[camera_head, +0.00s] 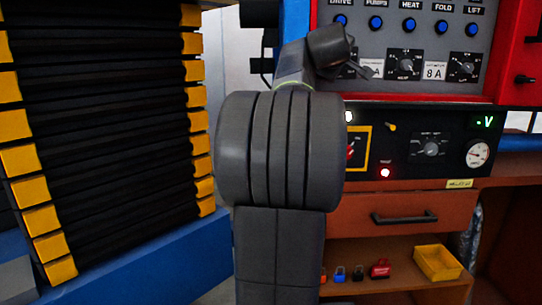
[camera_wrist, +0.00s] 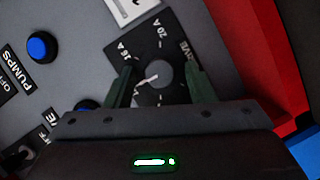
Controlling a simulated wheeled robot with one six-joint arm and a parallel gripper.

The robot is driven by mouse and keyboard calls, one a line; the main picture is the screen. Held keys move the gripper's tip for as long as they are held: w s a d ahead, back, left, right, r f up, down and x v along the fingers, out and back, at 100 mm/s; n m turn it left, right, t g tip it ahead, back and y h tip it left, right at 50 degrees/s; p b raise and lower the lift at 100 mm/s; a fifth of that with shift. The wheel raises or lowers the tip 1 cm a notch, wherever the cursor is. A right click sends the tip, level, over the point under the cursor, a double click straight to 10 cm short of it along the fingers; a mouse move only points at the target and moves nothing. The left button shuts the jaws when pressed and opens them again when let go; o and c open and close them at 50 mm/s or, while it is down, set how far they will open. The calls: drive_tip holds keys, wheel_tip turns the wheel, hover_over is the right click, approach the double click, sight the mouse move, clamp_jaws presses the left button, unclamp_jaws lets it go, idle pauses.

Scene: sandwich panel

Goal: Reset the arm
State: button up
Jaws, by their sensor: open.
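My gripper (camera_wrist: 161,88) is open in the wrist view, with its two dark fingers on either side of a black rotary dial (camera_wrist: 165,48). The dial carries 16 A and 20 A marks and a light pointer line. I cannot tell whether the fingers touch it. In the head view my gripper (camera_head: 358,68) is at the left of the grey upper panel (camera_head: 437,45), under the DRIVE and PUMPS labels. My arm hides the panel's left part and most of that dial there.
Blue buttons (camera_head: 410,25) line the upper panel, with more dials (camera_head: 406,65) below. A drawer (camera_head: 400,214) and shelf with a yellow bin (camera_head: 437,262) lie beneath. A black stack (camera_head: 110,120) stands left.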

drive_tip(key=shift+s+a+f+n+b, duration=0.1)
drive_tip(key=shift+s+f+n+b, duration=0.05)
drive_tip(key=shift+f+n+b, duration=0.2)
drive_tip(key=n+t+b, duration=0.1)
drive_tip(key=n+b, duration=0.1)
drive_tip(key=b, duration=0.1)
drive_tip(key=n+h+b, duration=0.1)
drive_tip(key=n+b, duration=0.1)
drive_tip(key=b, duration=0.1)
drive_tip(key=shift+f+t+h+b, duration=0.1)
drive_tip(key=shift+t+h+b, duration=0.2)
drive_tip(key=shift+t+b, duration=0.1)
drive_tip(key=n+t+b, duration=0.1)
drive_tip(key=n+b, duration=0.2)
drive_tip(key=shift+f, duration=0.15)
drive_tip(key=shift+n+t+b, duration=0.5)
drive_tip(key=shift+n+b, duration=0.5)
drive_tip(key=shift+n, duration=0.15)
drive_tip(key=n+t+y, duration=0.1)
drive_tip(key=n, duration=0.2)
drive_tip(key=n+p, duration=0.2)
drive_tip(key=n, duration=0.1)
drive_tip(key=shift+r+t+y, duration=0.35)
drive_tip(key=shift+t+y, duration=0.05)
drive_tip(key=shift+d+p, duration=0.2)
drive_tip(key=shift+p, duration=0.15)
drive_tip(key=shift+f+n+y+p, duration=0.25)
drive_tip(key=shift+n+y+p, duration=0.05)
drive_tip(key=shift+n+p, duration=0.15)
